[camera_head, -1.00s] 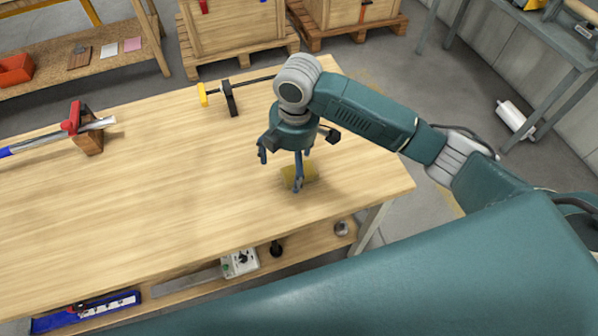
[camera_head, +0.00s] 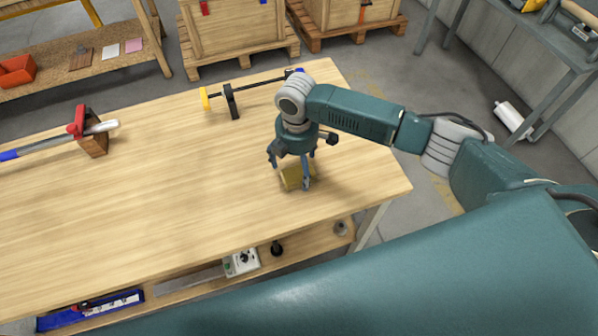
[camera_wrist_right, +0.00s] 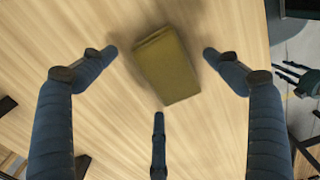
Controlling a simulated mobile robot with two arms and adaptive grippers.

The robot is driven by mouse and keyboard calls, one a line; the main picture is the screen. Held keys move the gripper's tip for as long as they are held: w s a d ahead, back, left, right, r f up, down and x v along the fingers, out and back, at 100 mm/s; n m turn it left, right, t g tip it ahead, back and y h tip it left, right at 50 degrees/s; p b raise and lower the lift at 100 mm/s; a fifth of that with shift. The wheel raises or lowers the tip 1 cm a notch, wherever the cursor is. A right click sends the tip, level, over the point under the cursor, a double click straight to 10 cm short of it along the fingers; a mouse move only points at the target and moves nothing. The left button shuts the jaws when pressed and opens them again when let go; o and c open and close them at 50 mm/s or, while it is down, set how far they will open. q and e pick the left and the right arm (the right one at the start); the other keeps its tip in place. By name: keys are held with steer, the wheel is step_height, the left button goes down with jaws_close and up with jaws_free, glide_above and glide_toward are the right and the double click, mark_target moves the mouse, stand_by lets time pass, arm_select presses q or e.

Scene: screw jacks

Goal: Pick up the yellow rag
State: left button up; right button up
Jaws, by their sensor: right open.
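The yellow rag (camera_head: 291,177) is a folded, flat, dark-yellow rectangle lying on the wooden workbench (camera_head: 150,200) near its right end. In the right wrist view the rag (camera_wrist_right: 167,65) lies between the spread fingers, a little toward the top of the picture. My right gripper (camera_head: 294,172) points down over the rag, its fingers partly hiding it in the head view. In the wrist view the right gripper (camera_wrist_right: 160,75) is open, with its fingers around the rag and no visible grip on it. My left gripper is not in the head view.
A black bar clamp with a yellow end (camera_head: 231,101) lies behind the gripper. A red and blue clamp on a wooden block (camera_head: 92,143) is at the left. The lower shelf holds a white box (camera_head: 241,262). The bench between these is clear.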

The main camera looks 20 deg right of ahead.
steer(key=shift+f, duration=0.75)
steer(key=c, duration=1.2)
steer(key=shift+c, duration=0.2)
steer(key=shift+r, duration=0.15)
